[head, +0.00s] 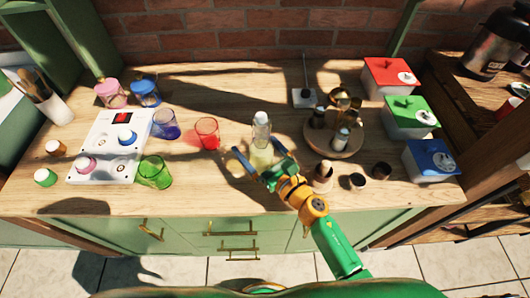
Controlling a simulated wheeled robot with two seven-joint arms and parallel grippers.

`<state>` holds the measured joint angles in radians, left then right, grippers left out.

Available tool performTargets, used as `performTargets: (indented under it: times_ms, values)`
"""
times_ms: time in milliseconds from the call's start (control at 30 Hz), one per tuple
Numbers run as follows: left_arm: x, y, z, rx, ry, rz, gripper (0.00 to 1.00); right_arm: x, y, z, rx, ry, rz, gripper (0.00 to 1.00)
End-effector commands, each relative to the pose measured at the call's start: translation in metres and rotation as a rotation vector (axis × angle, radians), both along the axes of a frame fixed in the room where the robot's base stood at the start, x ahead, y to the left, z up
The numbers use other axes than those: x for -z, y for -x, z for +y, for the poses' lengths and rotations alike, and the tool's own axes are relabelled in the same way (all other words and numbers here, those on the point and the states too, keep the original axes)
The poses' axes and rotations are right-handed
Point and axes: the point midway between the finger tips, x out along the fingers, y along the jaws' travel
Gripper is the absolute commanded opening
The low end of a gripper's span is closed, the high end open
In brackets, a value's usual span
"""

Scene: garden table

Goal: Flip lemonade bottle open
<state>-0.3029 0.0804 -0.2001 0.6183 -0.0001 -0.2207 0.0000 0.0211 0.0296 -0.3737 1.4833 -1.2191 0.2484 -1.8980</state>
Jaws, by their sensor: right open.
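The lemonade bottle (261,131) stands upright near the middle of the wooden table (225,95). It is clear glass, with a pale top and pale yellow liquid low down. My right gripper (258,158) is open at the bottle's lower part, with one finger on its left and the other at its right front. I cannot tell whether the fingers touch the glass. The detail of the bottle's closure is too small to make out. My left gripper is not in view.
A red glass (207,133) stands left of the bottle, and a green glass (154,172) farther left. A round wooden tray (348,148) with small containers is close on the right. Red, green and blue lidded boxes line the right side.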

Motion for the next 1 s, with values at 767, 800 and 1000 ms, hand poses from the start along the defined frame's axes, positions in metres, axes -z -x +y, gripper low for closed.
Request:
performTargets:
  times_ms: [767,800,1000]
  values:
    - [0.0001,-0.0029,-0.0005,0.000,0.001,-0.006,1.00,0.0003,-0.0066,0.0048,0.000,-0.001,0.002,0.00]
    - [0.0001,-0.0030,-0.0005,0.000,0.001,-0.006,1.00,0.0004,-0.0066,0.0047,0.000,-0.001,0.002,0.00]
    - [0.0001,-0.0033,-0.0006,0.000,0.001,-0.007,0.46,0.0004,-0.0066,0.0047,0.000,-0.001,0.002,0.00]
